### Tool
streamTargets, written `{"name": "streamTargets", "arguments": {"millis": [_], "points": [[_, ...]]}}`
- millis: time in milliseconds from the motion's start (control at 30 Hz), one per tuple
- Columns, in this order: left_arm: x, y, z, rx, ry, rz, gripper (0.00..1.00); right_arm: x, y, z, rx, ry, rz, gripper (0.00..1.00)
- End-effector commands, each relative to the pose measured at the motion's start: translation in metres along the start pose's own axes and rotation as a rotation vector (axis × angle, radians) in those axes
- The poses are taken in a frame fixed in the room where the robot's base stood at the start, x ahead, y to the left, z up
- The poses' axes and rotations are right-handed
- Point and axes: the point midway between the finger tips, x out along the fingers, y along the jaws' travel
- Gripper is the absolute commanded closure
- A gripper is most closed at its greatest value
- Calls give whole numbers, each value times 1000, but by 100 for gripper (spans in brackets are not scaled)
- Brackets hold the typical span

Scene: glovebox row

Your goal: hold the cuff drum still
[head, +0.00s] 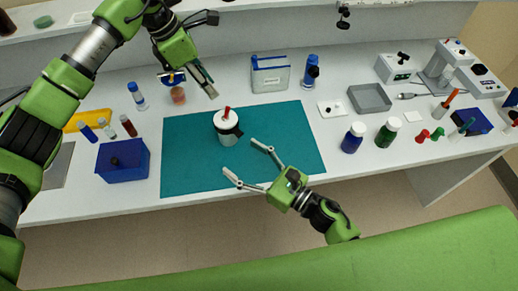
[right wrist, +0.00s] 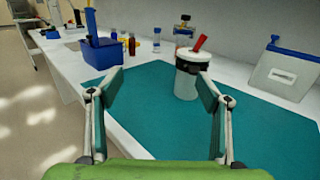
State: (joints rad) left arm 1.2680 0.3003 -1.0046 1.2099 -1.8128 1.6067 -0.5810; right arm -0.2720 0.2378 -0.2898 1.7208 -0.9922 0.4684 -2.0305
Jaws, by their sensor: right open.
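The cuff drum (head: 228,137) is a white upright cylinder with a black band around its upper part and a red piece on top. It stands on the teal mat (head: 190,172). In the right wrist view the drum (right wrist: 186,83) stands beyond the right fingertip. My right gripper (head: 239,158) is open and empty just in front of the drum, apart from it. It also shows in the right wrist view (right wrist: 158,88). My left gripper (head: 210,92) is above and behind the drum, pointing down toward it; its fingers look edge-on, so their opening is unclear.
A blue bin (head: 123,172) stands left of the mat. A white, blue-topped container (head: 270,74) and a blue bottle (head: 311,71) stand behind it. Blue (head: 353,138) and green (head: 388,132) jars stand to the right. The mat around the drum is clear.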

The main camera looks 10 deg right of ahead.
Motion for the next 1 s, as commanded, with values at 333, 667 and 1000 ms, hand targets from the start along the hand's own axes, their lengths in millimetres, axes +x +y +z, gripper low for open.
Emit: {"name": "streamTargets", "arguments": {"millis": [333, 667, 1000], "points": [[0, 0, 0, 0, 0, 0, 72, -1, -54, -8, -11, 26, -156, 29], [0, 0, 0, 0, 0, 0, 72, 58, -62, -9, -10, 25, -154, 29], [0, 0, 0, 0, 0, 0, 72, 114, -70, -11, -9, 27, -154, 29]]}}
